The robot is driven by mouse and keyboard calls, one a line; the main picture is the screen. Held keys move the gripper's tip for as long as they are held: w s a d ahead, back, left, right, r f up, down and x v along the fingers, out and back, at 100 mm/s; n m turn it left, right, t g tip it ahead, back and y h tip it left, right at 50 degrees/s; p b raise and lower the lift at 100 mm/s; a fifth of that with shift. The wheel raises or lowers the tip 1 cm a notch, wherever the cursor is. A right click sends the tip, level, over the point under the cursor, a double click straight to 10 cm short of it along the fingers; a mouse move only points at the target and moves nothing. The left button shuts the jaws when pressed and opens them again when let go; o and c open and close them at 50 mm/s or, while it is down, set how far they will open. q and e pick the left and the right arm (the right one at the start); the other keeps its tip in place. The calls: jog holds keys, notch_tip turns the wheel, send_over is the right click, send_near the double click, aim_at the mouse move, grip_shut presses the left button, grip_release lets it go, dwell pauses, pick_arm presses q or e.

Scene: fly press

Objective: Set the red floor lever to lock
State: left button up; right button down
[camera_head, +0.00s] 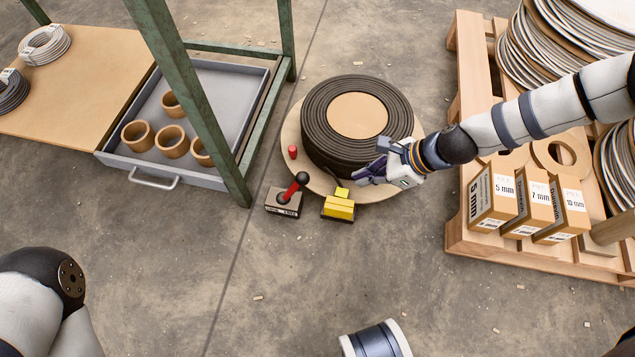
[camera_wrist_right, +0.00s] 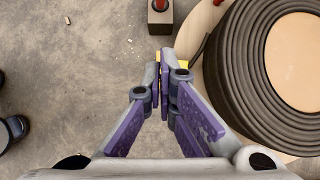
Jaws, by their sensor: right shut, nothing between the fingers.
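The red floor lever (camera_head: 294,188) has a black knob and rises from a small box base (camera_head: 283,203) on the floor, in front of the round coiled stack. It leans up and to the right in the head view. The base shows at the top of the right wrist view (camera_wrist_right: 160,16), with a little red on it. My right gripper (camera_head: 362,176) is shut and empty, to the right of the lever and apart from it, above the near edge of the round board. In the right wrist view its purple fingers (camera_wrist_right: 164,88) are together. My left gripper is not in view.
A yellow block (camera_head: 338,208) stands right of the lever, partly hidden by my fingers in the wrist view. A dark coil (camera_head: 322,150) lies on a round board (camera_head: 290,128) with a small red piece (camera_head: 292,152). A green frame post (camera_head: 190,95) and a pallet (camera_head: 468,235) flank it.

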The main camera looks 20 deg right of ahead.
aim_at(294, 188)
pick_arm(q)
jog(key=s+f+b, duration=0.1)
jog(key=b, duration=0.1)
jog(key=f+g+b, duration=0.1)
jog(key=b, duration=0.1)
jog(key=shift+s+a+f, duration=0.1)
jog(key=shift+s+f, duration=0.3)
pick_arm(e)
jog(key=w+a+f, duration=0.5)
jog(key=a+f, duration=0.1)
jog(key=a, duration=0.2)
jog(key=shift+f, duration=0.25)
jog(key=shift+w, duration=0.1)
